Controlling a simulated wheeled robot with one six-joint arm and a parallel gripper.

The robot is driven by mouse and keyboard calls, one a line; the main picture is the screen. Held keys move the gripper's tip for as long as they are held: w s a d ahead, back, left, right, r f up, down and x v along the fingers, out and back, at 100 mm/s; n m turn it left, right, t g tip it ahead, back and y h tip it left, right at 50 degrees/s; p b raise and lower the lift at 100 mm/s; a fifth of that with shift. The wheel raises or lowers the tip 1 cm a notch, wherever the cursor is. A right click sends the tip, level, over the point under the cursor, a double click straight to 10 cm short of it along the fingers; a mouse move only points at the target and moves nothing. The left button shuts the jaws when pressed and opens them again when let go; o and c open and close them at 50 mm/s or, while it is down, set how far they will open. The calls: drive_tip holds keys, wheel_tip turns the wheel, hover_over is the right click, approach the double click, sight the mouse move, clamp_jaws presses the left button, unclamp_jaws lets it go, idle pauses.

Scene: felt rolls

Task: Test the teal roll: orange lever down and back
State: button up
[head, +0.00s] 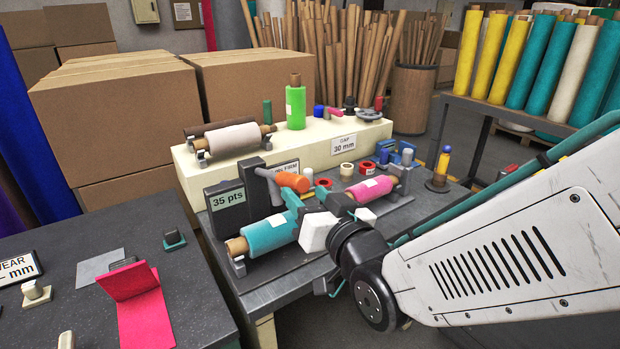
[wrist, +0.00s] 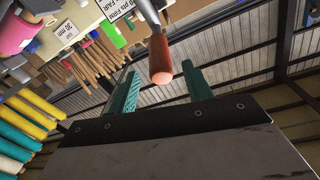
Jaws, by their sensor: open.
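The teal roll (head: 268,235) lies across a dark cradle on the grey bench, its brown core showing at the left end. The orange lever (head: 292,181) sticks out from the dark tester post above and behind the roll. My gripper (head: 308,199) is open, its teal fingers close to the lever end. In the wrist view the lever's rounded orange grip (wrist: 160,62) appears between the two fingertips of my gripper (wrist: 158,72), with gaps on both sides. No contact shows. The tester display (head: 229,198) reads 35 pts. The gripper's white body hides the roll's right end.
A pink roll (head: 369,189) lies in another holder just right of the tester. A cream block (head: 185,165) behind carries a white roll (head: 234,138) and a green roll (head: 296,107). Small coloured items and tape rings crowd the bench's back right.

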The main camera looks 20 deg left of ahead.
sight(293, 181)
drive_tip(key=x, duration=0.6)
clamp_jaws()
